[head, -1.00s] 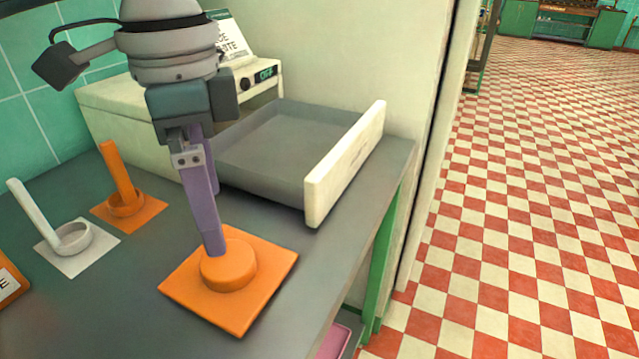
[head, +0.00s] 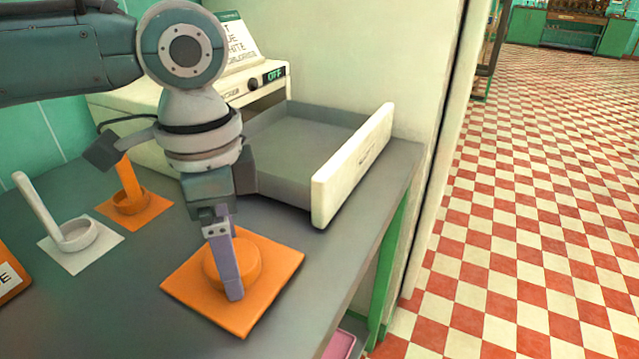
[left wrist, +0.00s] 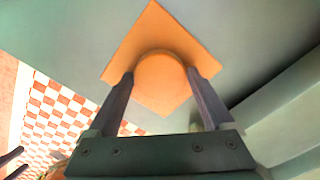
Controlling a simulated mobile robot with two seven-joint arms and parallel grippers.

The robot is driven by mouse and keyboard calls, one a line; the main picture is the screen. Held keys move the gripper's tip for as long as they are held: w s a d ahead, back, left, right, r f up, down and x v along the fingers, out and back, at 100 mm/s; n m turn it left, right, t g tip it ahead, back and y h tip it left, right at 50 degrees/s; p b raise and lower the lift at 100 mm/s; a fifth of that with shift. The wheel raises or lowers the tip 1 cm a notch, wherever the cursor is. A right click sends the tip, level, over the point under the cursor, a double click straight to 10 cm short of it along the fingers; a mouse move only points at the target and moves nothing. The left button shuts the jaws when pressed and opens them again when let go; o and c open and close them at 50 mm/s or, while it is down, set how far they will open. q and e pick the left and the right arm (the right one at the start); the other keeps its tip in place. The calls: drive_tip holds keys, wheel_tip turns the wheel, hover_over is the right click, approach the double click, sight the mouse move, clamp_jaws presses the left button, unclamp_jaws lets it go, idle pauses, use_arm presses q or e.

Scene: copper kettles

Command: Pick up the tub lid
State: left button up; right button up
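The tub lid (head: 272,304) is an orange square plate with a round raised knob (head: 247,262), lying flat near the counter's front edge. It also shows in the left wrist view (left wrist: 165,24). My left gripper (head: 226,262) is over the lid, pointing down, with one finger in front of the knob. In the left wrist view my left gripper (left wrist: 160,76) is open, with a finger on each side of the knob. I cannot tell whether the fingers touch it. My right gripper is not in the head view; dark shapes at the wrist view's lower left are unclear.
A grey open drawer (head: 300,140) with a cream front (head: 350,168) juts out behind the lid, close to my left arm. White (head: 75,238) and orange (head: 132,203) ring-shaped pieces with upright handles stand to the left. The counter edge drops to a checkered floor (head: 530,220).

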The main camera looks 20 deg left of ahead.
use_arm(q)
drive_tip(key=c, duration=1)
drive_tip(key=shift+o, duration=0.2)
drive_tip(key=shift+r, duration=0.15)
